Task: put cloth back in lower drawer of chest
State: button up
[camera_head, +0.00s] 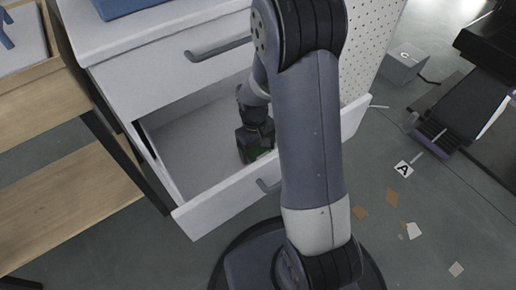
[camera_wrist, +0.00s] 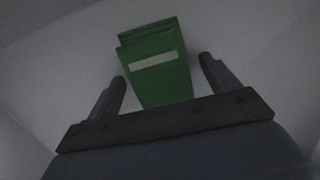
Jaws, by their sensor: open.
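The chest's lower drawer (camera_head: 215,202) is pulled out, and its pale interior shows in the head view. My gripper (camera_head: 254,152) is down inside the drawer, near its front panel. In the wrist view the cloth (camera_wrist: 160,85) is a green folded block with a white stripe. My gripper (camera_wrist: 163,70) is open, with one finger on each side of the cloth's near part and small gaps showing.
The upper drawer (camera_head: 170,68) is shut above the open one. A blue object (camera_head: 125,6) sits on the chest top. A wooden shelf unit (camera_head: 75,195) stands close on the left. A grey box (camera_head: 403,64) and floor scraps lie to the right.

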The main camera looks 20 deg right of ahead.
aim_at(255, 147)
notch_tip(255, 147, up, 12)
jog(key=w+p, duration=0.1)
jog(key=p, duration=0.4)
jog(key=shift+w+a, duration=0.2)
jog(key=shift+a, duration=0.05)
jog(key=shift+r, duration=0.1)
dwell(0.7)
